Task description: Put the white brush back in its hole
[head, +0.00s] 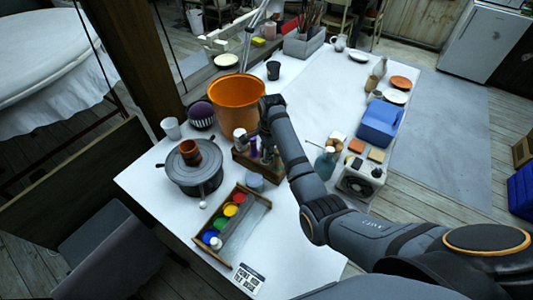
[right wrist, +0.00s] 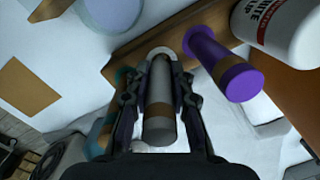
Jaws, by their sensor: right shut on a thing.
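My right gripper (head: 264,128) is over the wooden brush holder (head: 243,160) in the head view. In the right wrist view its fingers (right wrist: 160,115) are shut on the white brush (right wrist: 160,82), whose handle is pale grey with a tan band. The brush's far end, with a pale ring around it, meets the holder (right wrist: 130,55); I cannot tell how deep it sits in the hole. A purple brush (right wrist: 225,70) stands beside it in the holder. A teal brush (right wrist: 100,130) shows on the other side, partly behind a finger. My left gripper is not in view.
A white labelled bottle (right wrist: 280,25) stands close by the purple brush. An orange bucket (head: 236,95) is behind the holder, a paint tray (head: 232,225) in front, and a spray bottle (head: 326,162) to the right. A lidded pot (head: 193,175) stands left.

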